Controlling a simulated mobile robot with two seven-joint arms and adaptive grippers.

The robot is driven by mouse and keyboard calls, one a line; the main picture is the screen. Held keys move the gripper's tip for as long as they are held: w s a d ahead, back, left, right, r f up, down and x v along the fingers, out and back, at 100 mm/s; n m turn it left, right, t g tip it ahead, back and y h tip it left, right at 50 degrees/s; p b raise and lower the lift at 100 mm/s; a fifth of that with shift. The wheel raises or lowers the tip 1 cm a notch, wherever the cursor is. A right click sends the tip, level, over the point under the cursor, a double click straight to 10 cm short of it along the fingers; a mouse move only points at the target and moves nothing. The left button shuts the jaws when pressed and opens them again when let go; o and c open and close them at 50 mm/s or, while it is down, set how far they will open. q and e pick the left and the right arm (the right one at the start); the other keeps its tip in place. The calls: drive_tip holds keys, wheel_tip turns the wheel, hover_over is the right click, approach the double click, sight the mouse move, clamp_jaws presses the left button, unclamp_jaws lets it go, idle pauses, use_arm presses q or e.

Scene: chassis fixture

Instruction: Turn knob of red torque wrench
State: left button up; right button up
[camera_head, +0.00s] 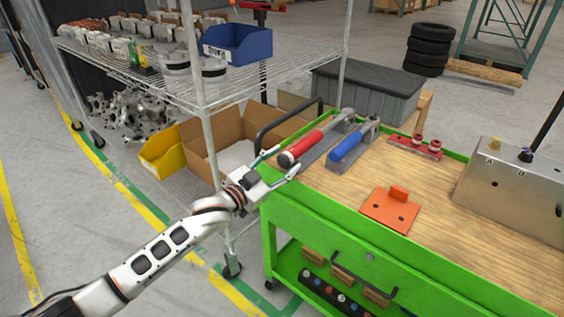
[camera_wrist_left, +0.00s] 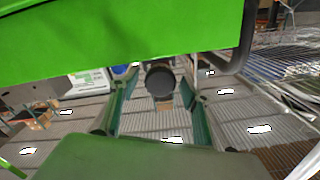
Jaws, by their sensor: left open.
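The red torque wrench (camera_head: 308,144) lies on the wooden top of the green cart, with its handle end toward the cart's left edge. Its dark round knob (camera_head: 286,159) is at that end. My left gripper (camera_head: 282,164) is open at the knob end, its fingers pointing toward the wrench. In the left wrist view the knob (camera_wrist_left: 160,79) appears between the two spread green fingers, with gaps on both sides. I cannot tell whether it is fully inside the jaws. The blue torque wrench (camera_head: 347,147) lies to the right. My right gripper is not in view.
The green cart's rim (camera_head: 330,224) runs close to my left gripper and also crosses the top of the left wrist view (camera_wrist_left: 120,35). A dark cart handle (camera_head: 266,132) stands beside it. An orange plate (camera_head: 390,211) and metal box (camera_head: 510,195) sit rightward. A wire shelf (camera_head: 290,72) is behind.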

use_arm(q)
drive_tip(key=v, duration=1.2)
drive_tip(key=s+a+f+n+g+y+p, duration=0.1)
drive_tip(key=s+a+f+n+y+p, duration=0.1)
drive_tip(key=s+f, duration=0.5)
drive_tip(key=s+a+f+n+g+y+p, duration=0.1)
drive_tip(key=s+a+f+n+y+p, duration=0.1)
drive_tip(key=s+f, duration=0.6)
drive_tip(key=s+a+f+n+g+y+p, duration=0.2)
drive_tip(key=s+f, duration=0.5)
drive_tip(key=s, duration=0.9)
drive_tip(key=a+n+y, duration=0.1)
drive_tip(key=a+y, duration=0.1)
drive_tip(key=a, duration=0.1)
drive_tip(key=shift+s+f+p, duration=0.35)
drive_tip(key=shift+f+p, duration=0.05)
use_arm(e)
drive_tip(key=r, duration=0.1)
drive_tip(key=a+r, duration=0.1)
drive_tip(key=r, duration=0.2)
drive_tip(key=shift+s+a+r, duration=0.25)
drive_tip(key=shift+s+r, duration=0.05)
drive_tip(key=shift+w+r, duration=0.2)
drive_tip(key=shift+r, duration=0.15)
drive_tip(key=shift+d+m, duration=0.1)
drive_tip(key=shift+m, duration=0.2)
